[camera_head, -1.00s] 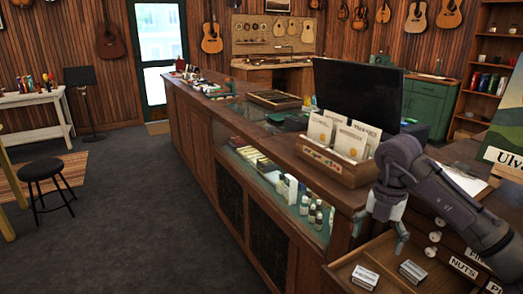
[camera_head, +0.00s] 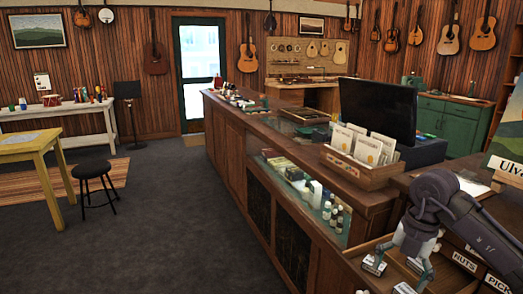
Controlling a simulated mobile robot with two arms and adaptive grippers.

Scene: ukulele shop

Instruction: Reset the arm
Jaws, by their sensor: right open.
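My right arm comes in from the lower right. Its gripper (camera_head: 410,266) is open and points down over an open wooden drawer (camera_head: 352,251) at the counter's near end. Small light-topped boxes lie in the drawer, one left of the fingers (camera_head: 374,265) and one below them (camera_head: 403,288). I see nothing held between the fingers, though whether they touch a box is unclear. My left arm and gripper are out of view.
The long counter (camera_head: 232,150) carries a black monitor (camera_head: 378,110) and a wooden card box (camera_head: 358,171) close behind the gripper. Labelled drawer fronts (camera_head: 466,261) lie beneath my arm. Open carpet (camera_head: 165,235) spreads left, with a black stool (camera_head: 92,170) and yellow table (camera_head: 30,149).

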